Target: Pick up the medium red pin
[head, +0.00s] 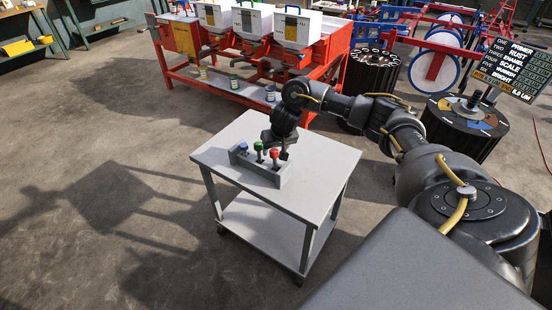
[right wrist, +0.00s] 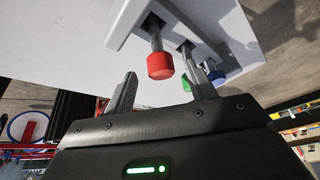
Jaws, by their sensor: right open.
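The red pin (head: 274,154) has a red cap on a grey shaft and stands in a grey holder block (head: 262,171) on the cart. A green pin (head: 259,147) and a blue pin (head: 243,147) stand in the same block to its left. My right gripper (head: 284,152) is open over the block, close to the red pin. In the right wrist view my right gripper (right wrist: 163,88) has its fingers apart, with the red cap (right wrist: 160,66) just beyond the fingertips, in line with the gap. Nothing is between the fingers. My left gripper is out of view.
The block stands on a light grey cart (head: 310,180) with a lower shelf. The cart top around the block is clear. A red bench (head: 230,87) with white boxes stands behind. Dark drums (head: 370,85) are at the back right.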

